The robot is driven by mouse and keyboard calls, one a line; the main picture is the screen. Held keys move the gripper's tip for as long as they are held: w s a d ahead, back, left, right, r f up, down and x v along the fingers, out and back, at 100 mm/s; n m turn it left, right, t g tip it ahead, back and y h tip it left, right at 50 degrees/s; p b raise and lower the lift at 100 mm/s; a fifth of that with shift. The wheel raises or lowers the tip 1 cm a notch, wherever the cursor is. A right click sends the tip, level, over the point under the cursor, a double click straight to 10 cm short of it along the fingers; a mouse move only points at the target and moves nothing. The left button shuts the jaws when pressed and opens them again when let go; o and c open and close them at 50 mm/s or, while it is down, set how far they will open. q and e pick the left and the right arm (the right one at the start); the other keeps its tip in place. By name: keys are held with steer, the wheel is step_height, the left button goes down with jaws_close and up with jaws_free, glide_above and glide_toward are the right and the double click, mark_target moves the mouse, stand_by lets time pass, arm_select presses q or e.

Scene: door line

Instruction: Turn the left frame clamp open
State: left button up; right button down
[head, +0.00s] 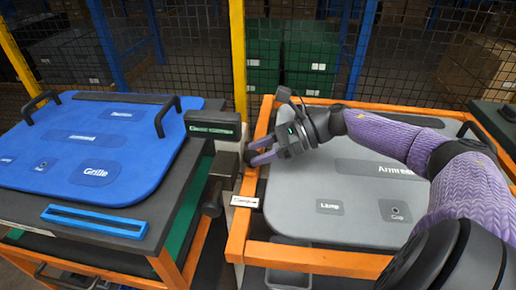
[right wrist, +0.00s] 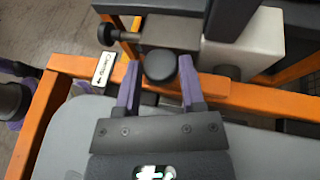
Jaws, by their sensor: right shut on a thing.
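The frame clamp sits at the left edge of the orange frame (head: 238,240), beside a small white label plate (head: 244,201). In the right wrist view its dark round knob (right wrist: 160,66) lies between the two purple fingers of my right gripper (right wrist: 160,88). In the head view my right gripper (head: 262,152) reaches in from the right over the grey panel (head: 365,190) and is shut on the knob, which it mostly hides there. The clamp's exact angle cannot be told. My left gripper is not clearly seen in either view.
A blue panel (head: 95,140) with black handles lies on the dark table at left. A labelled dark box (head: 212,124) and a black side knob (head: 212,205) on a rod stand in the narrow gap between the stations. Mesh fencing and yellow posts (head: 238,60) close off the back.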

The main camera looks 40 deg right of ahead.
steer(key=shift+c, duration=1)
jaws_free()
arm_select(q)
steer(key=shift+w+d, duration=0.15)
steer(key=shift+w, duration=0.3)
